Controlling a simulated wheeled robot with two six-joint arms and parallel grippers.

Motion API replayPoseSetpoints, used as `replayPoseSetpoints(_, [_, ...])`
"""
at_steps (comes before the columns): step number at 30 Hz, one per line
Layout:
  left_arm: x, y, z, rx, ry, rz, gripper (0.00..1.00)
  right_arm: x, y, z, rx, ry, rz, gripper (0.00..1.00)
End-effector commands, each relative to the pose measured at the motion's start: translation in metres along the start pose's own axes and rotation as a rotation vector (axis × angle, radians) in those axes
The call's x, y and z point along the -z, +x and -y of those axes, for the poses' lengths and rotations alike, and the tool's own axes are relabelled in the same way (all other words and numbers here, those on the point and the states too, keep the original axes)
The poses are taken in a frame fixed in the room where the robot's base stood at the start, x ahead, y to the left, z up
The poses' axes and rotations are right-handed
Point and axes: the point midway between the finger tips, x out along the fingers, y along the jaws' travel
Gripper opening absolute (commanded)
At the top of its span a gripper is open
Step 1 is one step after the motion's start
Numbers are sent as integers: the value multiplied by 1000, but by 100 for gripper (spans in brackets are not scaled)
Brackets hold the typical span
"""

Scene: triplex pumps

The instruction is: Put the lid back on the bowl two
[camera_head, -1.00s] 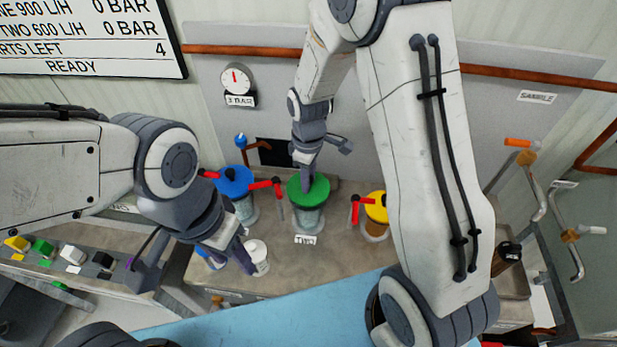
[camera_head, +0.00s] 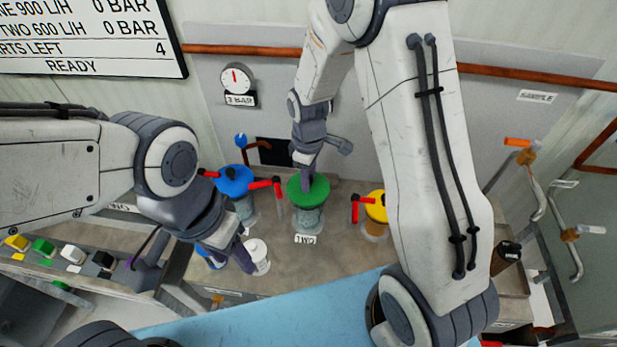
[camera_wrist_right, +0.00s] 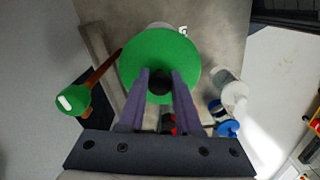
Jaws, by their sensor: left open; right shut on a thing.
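The green lid (camera_head: 309,189) sits on top of the clear bowl two (camera_head: 308,219), above the label "TWO" (camera_head: 305,239). In the right wrist view the green lid (camera_wrist_right: 150,58) is a large disc with a dark knob (camera_wrist_right: 159,82) in its middle. My right gripper (camera_head: 307,182) comes down from above and is shut on that knob; it also shows in the right wrist view (camera_wrist_right: 159,88). I cannot tell whether the lid is fully seated. My left gripper (camera_head: 245,258) is open, at the left beside a white container.
A blue-lidded bowl (camera_head: 236,182) stands left of bowl two and a yellow-lidded one (camera_head: 376,208) right. Red-handled valves (camera_head: 266,184) stand between them. The white container (camera_head: 257,254) stands near the front edge. Coloured buttons (camera_head: 42,247) lie at left.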

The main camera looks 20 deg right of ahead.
Motion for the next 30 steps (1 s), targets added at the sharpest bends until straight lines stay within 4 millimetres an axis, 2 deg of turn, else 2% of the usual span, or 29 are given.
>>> replayPoseSetpoints(7, [0, 0, 0, 0, 0, 0, 50, 0, 0, 0, 0, 0, 0, 0])
replayPoseSetpoints(8, [0, 0, 0, 0, 0, 0, 50, 0, 0, 0, 0, 0, 0, 36])
replayPoseSetpoints(10, [0, 0, 0, 0, 0, 0, 50, 0, 0, 0, 0, 0, 0, 63])
replayPoseSetpoints(11, [0, 0, 0, 0, 0, 0, 50, 0, 0, 0, 0, 0, 0, 68])
replayPoseSetpoints(17, [0, 0, 0, 0, 0, 0, 50, 0, 0, 0, 0, 0, 0, 68])
replayPoseSetpoints(18, [0, 0, 0, 0, 0, 0, 50, 0, 0, 0, 0, 0, 0, 75])
replayPoseSetpoints(20, [0, 0, 0, 0, 0, 0, 50, 0, 0, 0, 0, 0, 0, 98])
replayPoseSetpoints(30, [0, -1, 0, 0, 0, 0, 50, 0, -1, 0, 0, 0, 0, 98])
